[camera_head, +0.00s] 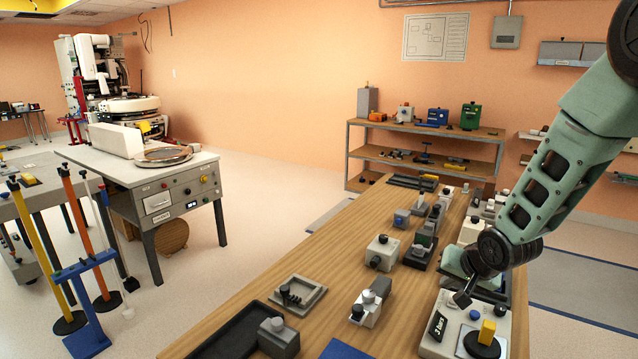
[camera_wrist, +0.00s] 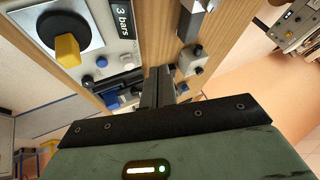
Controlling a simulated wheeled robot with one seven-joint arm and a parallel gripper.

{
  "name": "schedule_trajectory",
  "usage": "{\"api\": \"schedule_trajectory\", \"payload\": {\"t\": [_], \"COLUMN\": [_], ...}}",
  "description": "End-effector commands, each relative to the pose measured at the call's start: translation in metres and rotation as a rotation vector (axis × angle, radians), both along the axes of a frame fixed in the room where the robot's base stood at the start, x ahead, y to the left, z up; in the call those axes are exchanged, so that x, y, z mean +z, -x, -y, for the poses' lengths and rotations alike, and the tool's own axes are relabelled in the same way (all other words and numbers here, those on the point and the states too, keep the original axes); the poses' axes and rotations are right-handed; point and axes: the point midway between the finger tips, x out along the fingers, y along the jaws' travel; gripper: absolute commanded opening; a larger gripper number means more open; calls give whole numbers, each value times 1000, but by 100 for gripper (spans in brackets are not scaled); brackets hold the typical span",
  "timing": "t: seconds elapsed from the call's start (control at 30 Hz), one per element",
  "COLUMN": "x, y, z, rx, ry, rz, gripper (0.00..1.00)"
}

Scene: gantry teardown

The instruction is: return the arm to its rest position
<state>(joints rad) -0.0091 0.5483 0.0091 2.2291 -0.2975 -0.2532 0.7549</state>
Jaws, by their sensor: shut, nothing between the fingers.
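My green arm comes in from the upper right in the head view and reaches down over the right side of the wooden table (camera_head: 330,240). My gripper (camera_head: 462,299) is low at its end, just above or beside a grey control box (camera_head: 437,345) with a yellow knob (camera_head: 487,332). In the wrist view my gripper (camera_wrist: 160,85) has its dark fingers together with nothing between them. The "3 bars" label (camera_wrist: 124,18) and the yellow knob (camera_wrist: 68,50) show to the left of the fingers. Whether the fingers touch anything is unclear.
Several small grey devices (camera_head: 382,252) stand along the table, close to the gripper. A black tray (camera_head: 235,333) lies at the front left. A shelf (camera_head: 425,155) stands against the back wall. A blue stand (camera_head: 85,290) with upright rods is at left. Floor between workbench and table is clear.

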Motion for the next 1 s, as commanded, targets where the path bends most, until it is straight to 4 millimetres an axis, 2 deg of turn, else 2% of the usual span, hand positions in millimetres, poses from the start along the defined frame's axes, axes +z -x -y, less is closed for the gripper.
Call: {"api": "schedule_trajectory", "payload": {"t": [0.03, 0.1, 0.17, 0.23, 0.3, 0.4, 0.53, 0.6, 0.7, 1.0], "x": [18, 34, 48, 62, 74, 89, 100, 103, 105, 105], "y": [20, 53, 86, 128, 172, 233, 294, 315, 331, 335], "z": [-31, -66, -93, -119, -139, -155, -161, -160, -159, -158], "rx": [83, 202, 309, 443, 579, 763, 949, 1015, 1067, 1078], "ry": [28, 74, 111, 157, 203, 265, 326, 348, 366, 369], "rz": [-33, -94, -145, -203, -262, -334, -408, -434, -457, -464], "gripper": [0, 0, 0, 0, 0, 0, 0, 0, 0, 0]}}
